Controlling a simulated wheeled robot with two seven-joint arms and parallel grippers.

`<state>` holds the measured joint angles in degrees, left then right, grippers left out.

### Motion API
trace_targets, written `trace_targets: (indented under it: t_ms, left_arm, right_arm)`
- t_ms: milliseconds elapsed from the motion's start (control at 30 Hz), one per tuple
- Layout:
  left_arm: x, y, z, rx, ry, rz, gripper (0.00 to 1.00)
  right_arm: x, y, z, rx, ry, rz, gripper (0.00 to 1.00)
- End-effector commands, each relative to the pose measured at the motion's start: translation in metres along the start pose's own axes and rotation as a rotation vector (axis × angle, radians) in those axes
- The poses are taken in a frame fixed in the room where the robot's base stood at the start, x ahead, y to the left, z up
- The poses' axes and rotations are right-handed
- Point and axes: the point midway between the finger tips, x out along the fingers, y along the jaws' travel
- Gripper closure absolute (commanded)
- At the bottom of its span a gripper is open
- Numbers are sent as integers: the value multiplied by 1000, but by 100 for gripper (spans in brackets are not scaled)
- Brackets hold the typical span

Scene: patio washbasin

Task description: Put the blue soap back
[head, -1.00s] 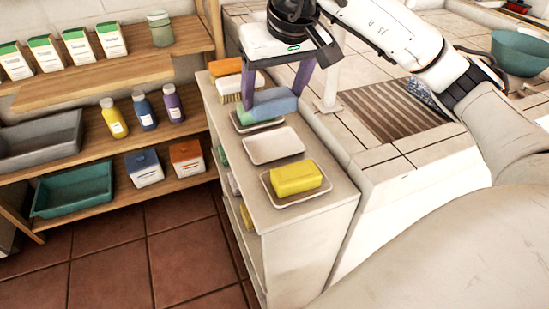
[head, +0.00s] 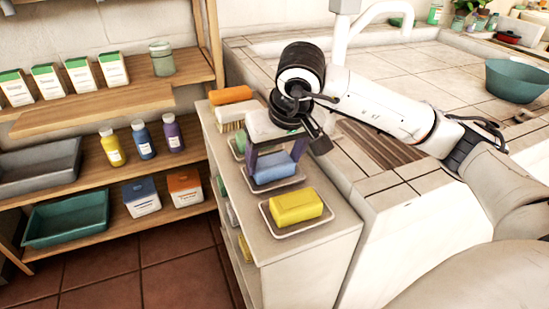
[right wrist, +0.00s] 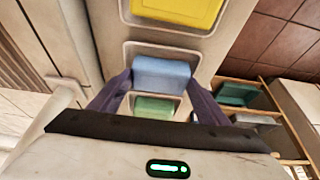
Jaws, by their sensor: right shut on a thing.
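The blue soap (head: 273,167) is between the fingers of my right gripper (head: 273,176), which is shut on it. It is at the middle white dish (head: 285,183) on the narrow shelf top; I cannot tell whether its underside touches the dish. In the right wrist view, the blue soap (right wrist: 161,74) lies across the middle dish between the two purple fingers. The yellow soap (head: 297,206) rests in the near dish. The green soap (right wrist: 155,107) is in the far dish, mostly hidden by my gripper in the head view. My left gripper is not in view.
An orange block (head: 231,95) and a brush (head: 230,117) lie at the far end of the shelf top. The tiled basin counter (head: 395,181) rises close on the right. Wooden shelves (head: 100,185) with bottles, boxes and trays stand on the left.

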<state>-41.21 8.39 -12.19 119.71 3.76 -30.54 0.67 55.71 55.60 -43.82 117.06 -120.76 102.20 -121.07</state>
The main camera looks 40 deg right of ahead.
Motion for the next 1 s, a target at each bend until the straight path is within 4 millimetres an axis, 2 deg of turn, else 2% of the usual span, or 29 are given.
trace_targets:
  t_ms: [133, 167, 233, 533, 667, 767, 1000]
  left_arm:
    - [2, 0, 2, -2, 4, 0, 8]
    - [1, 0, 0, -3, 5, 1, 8]
    - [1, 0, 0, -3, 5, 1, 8]
    - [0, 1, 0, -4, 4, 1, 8]
    - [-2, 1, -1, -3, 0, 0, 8]
    - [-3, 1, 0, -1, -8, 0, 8]
    - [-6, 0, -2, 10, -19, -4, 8]
  right_arm:
    - [4, 0, 2, 0, 1, 0, 73]
    - [3, 0, 1, 0, 0, 0, 25]
    - [3, 0, 1, 0, -1, 0, 13]
    - [2, 0, 1, 0, -1, 0, 12]
    - [-6, 0, -1, 0, 1, -1, 12]
    - [-23, -1, -2, 0, 4, -2, 12]
    - [-76, -1, -2, -1, 5, -2, 12]
